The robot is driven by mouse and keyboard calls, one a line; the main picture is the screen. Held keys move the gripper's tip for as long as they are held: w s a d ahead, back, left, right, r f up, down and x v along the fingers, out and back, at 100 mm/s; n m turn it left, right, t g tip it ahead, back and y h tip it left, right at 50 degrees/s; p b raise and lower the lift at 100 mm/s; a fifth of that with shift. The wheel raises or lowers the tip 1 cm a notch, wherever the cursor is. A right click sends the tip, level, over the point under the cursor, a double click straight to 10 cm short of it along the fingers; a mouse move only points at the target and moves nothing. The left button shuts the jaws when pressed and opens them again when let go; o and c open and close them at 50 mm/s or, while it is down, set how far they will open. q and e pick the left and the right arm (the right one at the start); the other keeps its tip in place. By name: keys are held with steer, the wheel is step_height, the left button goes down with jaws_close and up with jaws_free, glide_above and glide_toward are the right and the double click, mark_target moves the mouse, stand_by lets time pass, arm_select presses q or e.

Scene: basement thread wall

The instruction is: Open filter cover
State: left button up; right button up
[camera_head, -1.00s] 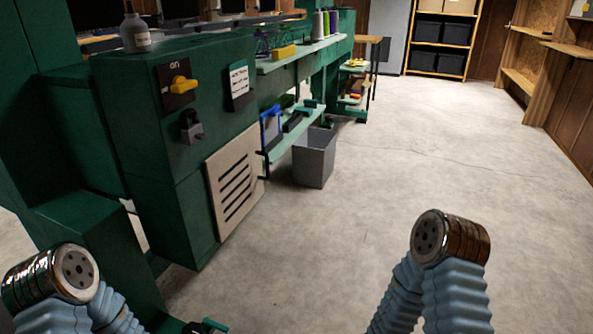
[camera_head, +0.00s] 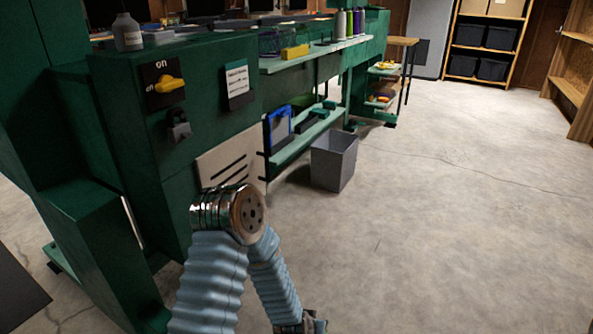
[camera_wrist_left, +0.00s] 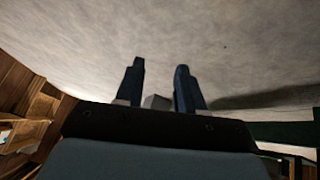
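The filter cover (camera_head: 222,158) is a beige slotted panel low on the green machine's side in the head view. My left arm's elbow hides its lower part. It looks closed against the machine, though I cannot see its lower edge. In the left wrist view, my left gripper (camera_wrist_left: 160,85) has its two dark fingers apart with nothing between them, over bare floor. In the head view, only the left arm shows, bent in front of the cover; its fingers are out of frame. My right gripper is not in view.
Above the cover are a yellow switch (camera_head: 170,86) marked "on", a grey padlock (camera_head: 179,126) and a notice card (camera_head: 237,82). A grey bin (camera_head: 333,163) stands on the floor to the cover's right. The floor (camera_head: 440,230) at right is clear.

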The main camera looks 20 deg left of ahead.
arm_select(q)
steer(key=w+a+r+t+y, duration=0.2)
steer(key=w+a+r+t, duration=0.1)
steer(key=w+r, duration=0.3)
steer(key=n+t+y, duration=0.2)
steer(key=n+y, duration=0.5)
steer(key=y, duration=0.6)
glide_toward(268, 169)
steer(key=p+x, duration=0.1)
steer(key=x, duration=0.7)
steer(key=shift+r, duration=0.1)
steer(key=shift+w+a, duration=0.35)
jaws_close()
